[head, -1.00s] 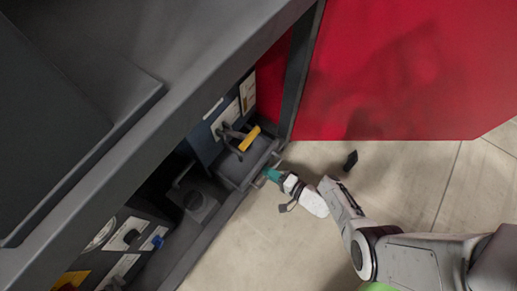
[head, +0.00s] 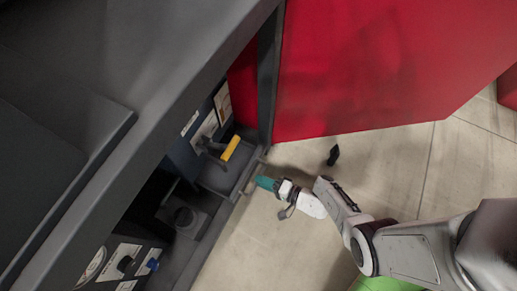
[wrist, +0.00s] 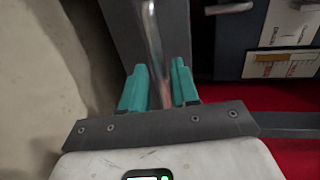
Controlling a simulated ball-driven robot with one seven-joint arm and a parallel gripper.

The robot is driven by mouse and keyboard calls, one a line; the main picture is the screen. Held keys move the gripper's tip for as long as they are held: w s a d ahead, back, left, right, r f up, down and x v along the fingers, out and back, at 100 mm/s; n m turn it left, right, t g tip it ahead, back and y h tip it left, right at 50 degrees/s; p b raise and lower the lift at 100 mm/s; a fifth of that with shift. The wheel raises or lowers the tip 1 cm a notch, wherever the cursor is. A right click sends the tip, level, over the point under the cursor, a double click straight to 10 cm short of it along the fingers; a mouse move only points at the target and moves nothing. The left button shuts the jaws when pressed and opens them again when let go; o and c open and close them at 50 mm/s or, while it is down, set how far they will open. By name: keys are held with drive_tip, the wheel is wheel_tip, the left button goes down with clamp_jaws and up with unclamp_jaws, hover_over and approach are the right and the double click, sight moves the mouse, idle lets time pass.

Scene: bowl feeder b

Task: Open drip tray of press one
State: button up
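Press one is probably the dark blue machine (head: 188,152) with a yellow-handled lever (head: 230,148) inside the grey cabinet, though I cannot read its label. Its dark drip tray (head: 217,180) lies below the lever, near the cabinet's lower front edge. How far out the tray is I cannot tell. My gripper (head: 261,182), with teal fingers, is just right of the tray front, with a small gap visible. In the wrist view my gripper (wrist: 159,66) has its fingers apart, with a shiny metal bar (wrist: 152,32) lined up between them; no firm contact is clear.
A second machine (head: 128,258) with dark knobs and a blue one stands lower left in the cabinet. A grey cabinet top (head: 160,60) overhangs. A red panel (head: 370,70) borders the upper right. A small black object (head: 333,156) shows over the floor.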

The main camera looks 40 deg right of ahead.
drive_tip(key=p+v, duration=0.1)
drive_tip(key=v, duration=0.7)
drive_tip(key=shift+s, duration=0.3)
